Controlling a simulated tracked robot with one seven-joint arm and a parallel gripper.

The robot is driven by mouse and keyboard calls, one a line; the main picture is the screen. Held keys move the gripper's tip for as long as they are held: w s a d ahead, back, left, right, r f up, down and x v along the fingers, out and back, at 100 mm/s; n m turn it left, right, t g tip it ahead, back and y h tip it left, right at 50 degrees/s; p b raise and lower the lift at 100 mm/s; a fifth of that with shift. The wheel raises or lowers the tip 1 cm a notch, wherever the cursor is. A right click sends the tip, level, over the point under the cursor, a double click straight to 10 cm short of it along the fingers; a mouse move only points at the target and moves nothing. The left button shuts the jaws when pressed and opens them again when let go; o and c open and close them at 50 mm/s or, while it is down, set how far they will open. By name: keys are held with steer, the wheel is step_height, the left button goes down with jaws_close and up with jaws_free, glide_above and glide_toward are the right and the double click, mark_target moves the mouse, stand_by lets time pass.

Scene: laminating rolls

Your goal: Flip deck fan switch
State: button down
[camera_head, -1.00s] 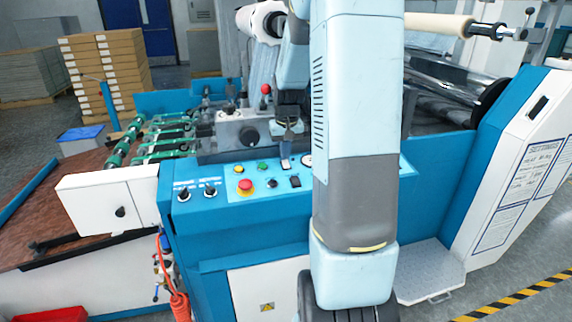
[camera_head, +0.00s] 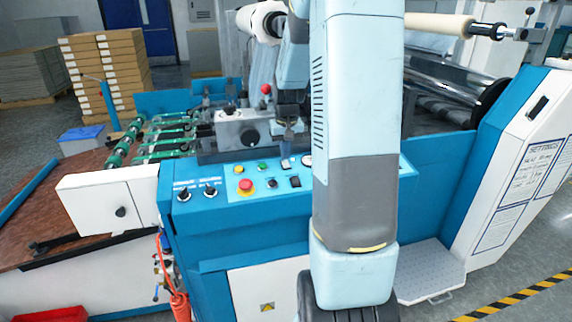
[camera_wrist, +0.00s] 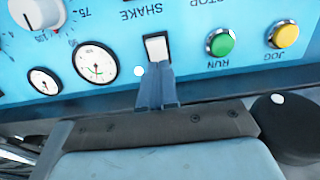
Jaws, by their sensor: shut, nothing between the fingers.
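A white rocker switch (camera_wrist: 156,47) in a dark frame sits on the light blue control panel in the wrist view; it also shows small in the head view (camera_head: 285,163). My gripper (camera_wrist: 158,68) is shut and empty, with its fingertips at the switch's lower edge in the picture. I cannot tell whether they touch it. A label reading SHAKE is above the switch, upside down. Any lettering below the switch is hidden by my fingers. In the head view my gripper (camera_head: 288,146) is just above the switch on the panel.
A green RUN button (camera_wrist: 220,42) and yellow JOG button (camera_wrist: 283,34) are right of the switch; two gauges (camera_wrist: 95,62) are left. A black knob (camera_wrist: 285,128) is at lower right.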

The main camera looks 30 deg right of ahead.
mark_target(286, 162)
step_height(286, 162, up, 6)
stand_by(0.8)
steer(key=shift+s, duration=0.1)
stand_by(0.4)
